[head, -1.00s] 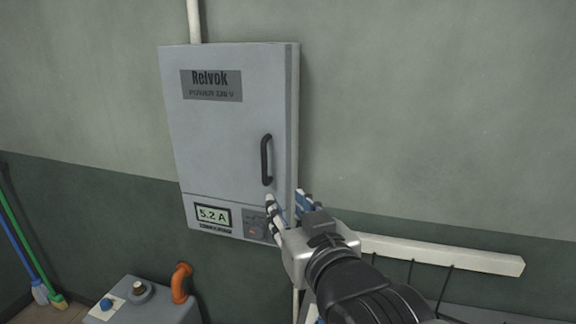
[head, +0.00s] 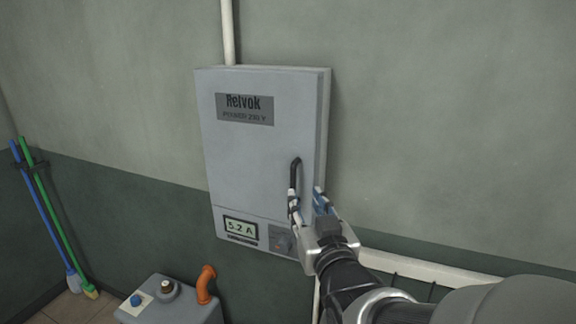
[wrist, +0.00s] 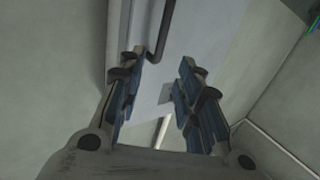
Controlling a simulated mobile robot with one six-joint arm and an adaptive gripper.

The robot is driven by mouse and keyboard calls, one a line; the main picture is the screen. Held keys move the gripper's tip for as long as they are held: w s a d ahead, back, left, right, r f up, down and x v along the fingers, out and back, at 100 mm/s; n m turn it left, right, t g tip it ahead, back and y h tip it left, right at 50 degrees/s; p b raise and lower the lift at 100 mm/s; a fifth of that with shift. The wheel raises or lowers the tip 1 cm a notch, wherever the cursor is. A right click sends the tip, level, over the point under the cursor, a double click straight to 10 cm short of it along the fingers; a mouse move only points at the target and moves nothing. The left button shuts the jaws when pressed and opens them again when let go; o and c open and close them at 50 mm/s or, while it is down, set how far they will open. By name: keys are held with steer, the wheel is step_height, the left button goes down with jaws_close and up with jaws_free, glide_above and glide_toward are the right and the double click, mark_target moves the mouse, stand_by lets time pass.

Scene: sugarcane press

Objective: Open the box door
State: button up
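The grey wall box, marked "Relvok", hangs on the wall in the head view, and its door (head: 245,155) looks shut. A dark vertical bar handle (head: 295,174) is at the door's right side; its lower part is partly hidden by a finger. My gripper (head: 308,198) is at the handle's lower end, with its fingers apart. In the wrist view the gripper (wrist: 158,68) is open and empty. The handle (wrist: 168,28) shows ahead, between the fingertips but closer to the left one. I cannot tell whether a finger touches it.
Below the door are a "5.2 A" display (head: 240,227) and a small panel (head: 281,240). A grey unit with an orange pipe (head: 206,284) stands below left. Blue and green poles (head: 48,215) lean at far left. A pale rail (head: 430,268) runs along the wall at right.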

mark_target(294, 178)
steer(key=shift+w+a+r+p, duration=0.15)
steer(key=shift+w+p, duration=0.65)
steer(key=shift+p, duration=2)
steer(key=w, duration=0.3)
steer(key=w+a, duration=0.1)
steer(key=w, duration=0.4)
steer(key=shift+w+a+f, duration=0.25)
steer(key=shift+w+a, duration=0.05)
steer(key=shift+a, duration=0.05)
steer(key=shift+c, duration=0.2)
jaws_close()
steer(key=shift+r, duration=0.1)
